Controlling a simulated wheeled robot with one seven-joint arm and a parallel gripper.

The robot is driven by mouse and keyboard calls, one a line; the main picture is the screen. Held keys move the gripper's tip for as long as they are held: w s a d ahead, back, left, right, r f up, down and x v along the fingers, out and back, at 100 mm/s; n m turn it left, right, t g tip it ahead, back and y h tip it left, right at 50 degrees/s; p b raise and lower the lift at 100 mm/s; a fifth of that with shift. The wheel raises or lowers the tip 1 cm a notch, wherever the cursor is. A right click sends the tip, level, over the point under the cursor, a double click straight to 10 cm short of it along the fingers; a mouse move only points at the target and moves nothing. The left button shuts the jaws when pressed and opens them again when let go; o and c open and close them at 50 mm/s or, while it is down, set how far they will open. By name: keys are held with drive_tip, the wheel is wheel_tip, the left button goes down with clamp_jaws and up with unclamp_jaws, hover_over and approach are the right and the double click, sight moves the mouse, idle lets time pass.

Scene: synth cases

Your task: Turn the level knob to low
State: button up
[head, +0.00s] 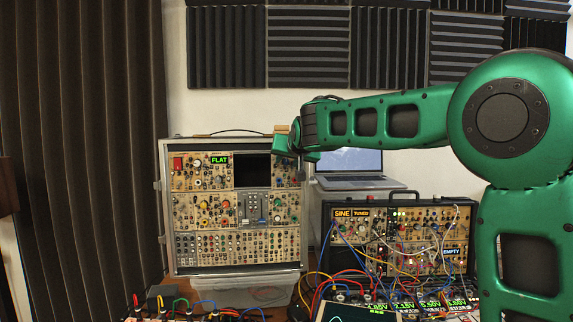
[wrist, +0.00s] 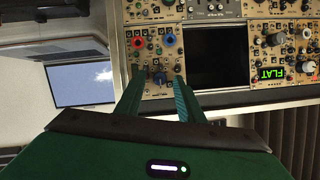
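The tall synth case (head: 167,220) stands at the left, with a small green display reading FLAT (head: 219,160) on its top row; the display shows upside down in the wrist view (wrist: 270,73). My gripper (head: 286,150) is at the case's upper right corner. In the wrist view my gripper (wrist: 159,80) has its two green fingers apart. A dark blue knob (wrist: 159,78) shows between the fingertips, with a gap on each side. I cannot tell the depth between tips and panel. No label reading level is legible, so I cannot confirm which knob it is.
A red knob (wrist: 137,42) and a blue knob (wrist: 170,40) sit near the fingers. A dark screen (head: 252,169) is beside them. An open laptop (head: 350,170) stands right of the case. A second, cabled case (head: 325,225) stands at the lower right.

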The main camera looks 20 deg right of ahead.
clamp_jaws()
